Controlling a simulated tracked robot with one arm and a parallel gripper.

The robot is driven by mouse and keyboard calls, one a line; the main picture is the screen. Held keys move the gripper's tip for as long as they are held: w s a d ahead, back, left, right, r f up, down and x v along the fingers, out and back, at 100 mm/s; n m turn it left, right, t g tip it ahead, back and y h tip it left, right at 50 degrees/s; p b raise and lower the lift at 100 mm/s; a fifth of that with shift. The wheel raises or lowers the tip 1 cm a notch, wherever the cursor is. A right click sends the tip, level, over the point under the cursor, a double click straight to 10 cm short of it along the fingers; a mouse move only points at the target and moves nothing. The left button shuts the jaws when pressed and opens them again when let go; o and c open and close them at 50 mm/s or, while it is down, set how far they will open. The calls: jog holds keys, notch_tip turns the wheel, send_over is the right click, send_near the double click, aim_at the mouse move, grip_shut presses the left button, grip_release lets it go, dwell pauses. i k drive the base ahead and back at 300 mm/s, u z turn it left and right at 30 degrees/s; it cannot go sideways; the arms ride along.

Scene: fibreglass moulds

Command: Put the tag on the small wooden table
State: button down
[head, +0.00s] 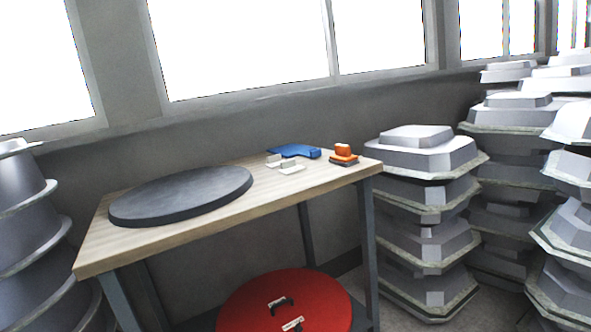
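The wooden table (215,215) has a light wood top on dark metal legs and stands under the windows. No object is clearly recognisable as the tag. Small whitish pieces (291,168) lie near the back of the table top, beside a flat blue item (293,151); they are too small to identify. A small white piece (292,324) also shows on the red round lid (250,300) below the table, at the bottom edge of the picture. My gripper is not in view.
A large dark round disc (180,195) covers the table's left part. An orange and dark tool (343,154) sits near its right end. Stacked grey moulds stand close on the right (425,195) and left (25,225). Bare wood runs along the table's front right.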

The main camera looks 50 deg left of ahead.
aim_at(305, 176)
jog(key=z, duration=0.05)
jog(key=i, duration=2.3)
jog(key=u, duration=0.6)
jog(key=i, duration=0.55)
jog(key=u, duration=0.25)
